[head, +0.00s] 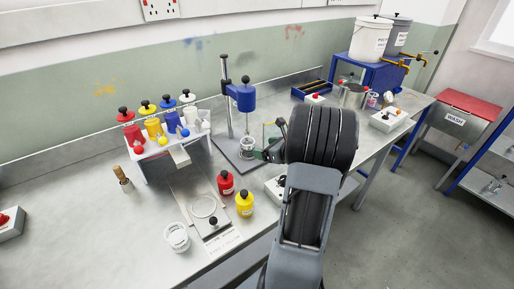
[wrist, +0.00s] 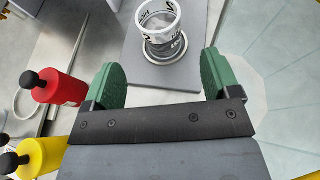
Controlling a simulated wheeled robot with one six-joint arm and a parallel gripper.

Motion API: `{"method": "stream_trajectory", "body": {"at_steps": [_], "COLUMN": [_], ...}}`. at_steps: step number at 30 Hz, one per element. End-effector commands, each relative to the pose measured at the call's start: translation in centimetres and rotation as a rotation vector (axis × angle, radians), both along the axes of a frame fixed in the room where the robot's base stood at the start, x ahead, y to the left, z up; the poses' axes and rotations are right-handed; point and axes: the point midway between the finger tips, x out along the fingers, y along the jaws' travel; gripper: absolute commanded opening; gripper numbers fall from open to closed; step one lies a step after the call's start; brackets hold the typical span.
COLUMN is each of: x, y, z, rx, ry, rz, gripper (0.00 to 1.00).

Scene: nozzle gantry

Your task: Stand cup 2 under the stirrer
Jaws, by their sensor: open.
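The stirrer (head: 243,97) has a blue motor head on a dark column above a flat grey base plate (head: 228,149). A clear cup with a white rim and dark printing (head: 247,143) stands upright on this plate, below the motor head. In the head view my gripper (head: 268,146) is right of the cup. Another clear cup (head: 177,238) stands at the front left.
A red bottle (head: 225,183) and a yellow bottle (head: 244,204) stand near my arm, left of the gripper in the wrist view. A white rack (head: 170,140) holds coloured bottles. A clear panel (wrist: 270,75) stands right of my gripper. The bench's front left is mostly clear.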

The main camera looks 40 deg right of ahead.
Motion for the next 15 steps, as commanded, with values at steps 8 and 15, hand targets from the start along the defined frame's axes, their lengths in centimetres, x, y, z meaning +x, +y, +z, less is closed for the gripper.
{"method": "stream_trajectory", "body": {"at_steps": [8, 15], "x": [-1.8, -2.4], "y": [1.0, 15.6], "z": [1.2, 3.2], "rx": [-0.039, -0.537], "ry": [0.01, 0.072], "rz": [0.056, 0.718], "gripper": [0.82, 0.82]}}
